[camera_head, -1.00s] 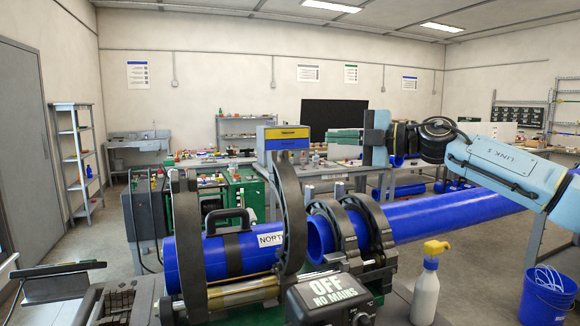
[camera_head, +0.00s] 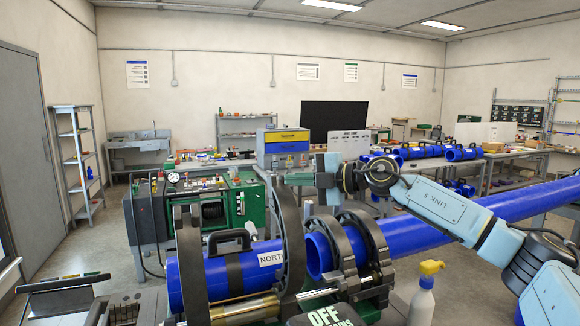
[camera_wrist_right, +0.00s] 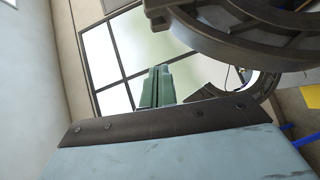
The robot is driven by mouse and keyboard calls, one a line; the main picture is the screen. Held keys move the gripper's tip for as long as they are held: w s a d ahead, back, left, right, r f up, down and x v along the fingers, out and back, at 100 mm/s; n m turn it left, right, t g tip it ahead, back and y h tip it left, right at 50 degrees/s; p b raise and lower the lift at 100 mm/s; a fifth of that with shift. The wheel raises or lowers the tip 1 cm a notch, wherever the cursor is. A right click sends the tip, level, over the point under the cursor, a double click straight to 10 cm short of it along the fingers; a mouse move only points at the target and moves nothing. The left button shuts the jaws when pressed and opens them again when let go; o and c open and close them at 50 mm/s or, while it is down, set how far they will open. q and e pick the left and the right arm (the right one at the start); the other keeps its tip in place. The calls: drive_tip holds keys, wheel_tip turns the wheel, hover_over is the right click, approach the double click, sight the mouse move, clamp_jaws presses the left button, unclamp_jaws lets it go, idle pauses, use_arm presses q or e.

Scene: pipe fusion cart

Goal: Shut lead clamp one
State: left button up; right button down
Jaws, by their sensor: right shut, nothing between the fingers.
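The fusion cart holds a short blue pipe (camera_head: 250,281) marked NORTH on the left and a long blue pipe (camera_head: 450,222) on the right, ends facing with a gap. Dark clamp rings stand along them: a left one (camera_head: 188,265), a tall curved half (camera_head: 289,235) raised beside the short pipe's end, and two rings (camera_head: 324,230) (camera_head: 369,240) around the long pipe's end. I cannot tell which is lead clamp one. My right gripper (camera_head: 288,180) is shut and empty, near the raised half's top; contact is unclear. Its greenish fingers (camera_wrist_right: 157,87) show beside a dark arc (camera_wrist_right: 245,35) in the wrist view. My left gripper is out of view.
A spray bottle (camera_head: 422,300) with a yellow head stands front right. An OFF sign (camera_head: 335,316) is at the bottom edge. A green machine (camera_head: 245,200) stands behind the short pipe. A bench at the back right carries several blue pipe pieces (camera_head: 425,152).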

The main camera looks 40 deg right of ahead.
sight(290, 202)
drive_tip(key=shift+w+d+f+p, duration=0.1)
drive_tip(key=shift+w+d+f, duration=0.05)
drive_tip(key=shift+w, duration=0.5)
drive_tip(key=shift+w+d+f+p, duration=0.1)
drive_tip(key=shift+w+d, duration=0.1)
drive_tip(key=shift+w, duration=0.45)
drive_tip(key=shift+w+d+f+p, duration=0.1)
drive_tip(key=shift+w+d+f, duration=0.05)
drive_tip(key=shift+w, duration=0.5)
drive_tip(key=shift+d+r, duration=0.1)
